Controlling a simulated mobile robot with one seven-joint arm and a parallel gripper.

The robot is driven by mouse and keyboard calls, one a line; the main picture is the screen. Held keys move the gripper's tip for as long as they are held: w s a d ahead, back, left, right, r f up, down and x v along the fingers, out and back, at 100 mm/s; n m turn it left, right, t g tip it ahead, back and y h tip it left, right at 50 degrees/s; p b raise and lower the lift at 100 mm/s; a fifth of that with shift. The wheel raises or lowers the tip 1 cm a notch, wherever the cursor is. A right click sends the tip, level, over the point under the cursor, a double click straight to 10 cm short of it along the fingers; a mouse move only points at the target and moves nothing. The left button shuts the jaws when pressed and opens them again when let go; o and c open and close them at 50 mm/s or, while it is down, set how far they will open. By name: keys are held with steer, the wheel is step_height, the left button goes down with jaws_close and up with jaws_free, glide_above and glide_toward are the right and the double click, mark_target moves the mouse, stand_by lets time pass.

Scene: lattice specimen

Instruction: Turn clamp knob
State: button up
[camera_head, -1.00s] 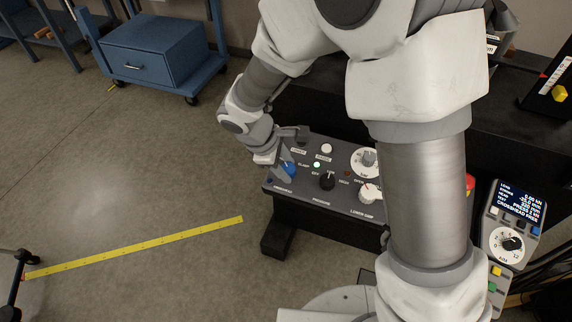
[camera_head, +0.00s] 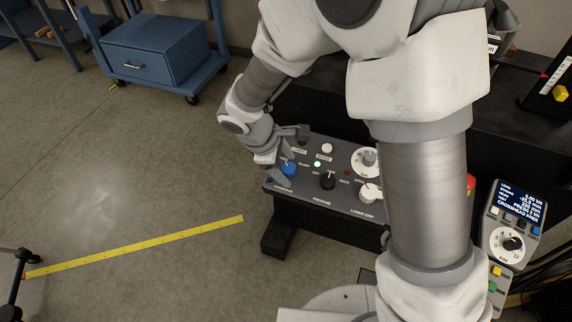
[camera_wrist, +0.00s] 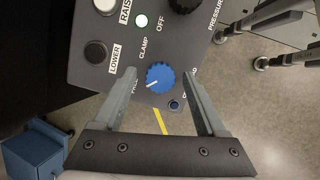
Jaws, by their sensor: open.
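The blue knob (camera_wrist: 160,77) sits on the grey control panel, with a white pointer mark toward its lower left in the wrist view. My gripper (camera_wrist: 159,74) is open, one finger on each side of the knob in the wrist view, with a visible gap on both sides. I cannot tell how far the fingertips are above the panel. In the head view my gripper (camera_head: 279,171) partly hides the panel's left end.
A black pressure knob (camera_head: 327,181) and white dials (camera_head: 364,160) are to the right on the panel. A dark LOWER button (camera_wrist: 96,51) is near the left finger. A handset with a display (camera_head: 519,204) stands at right. Open floor lies left, with a yellow tape (camera_head: 135,247).

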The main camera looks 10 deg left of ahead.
steer(key=shift+r, duration=0.1)
steer(key=p+v, duration=0.4)
steer(key=v, duration=1.3)
steer(key=shift+d+r, duration=0.1)
steer(key=shift+r, duration=0.1)
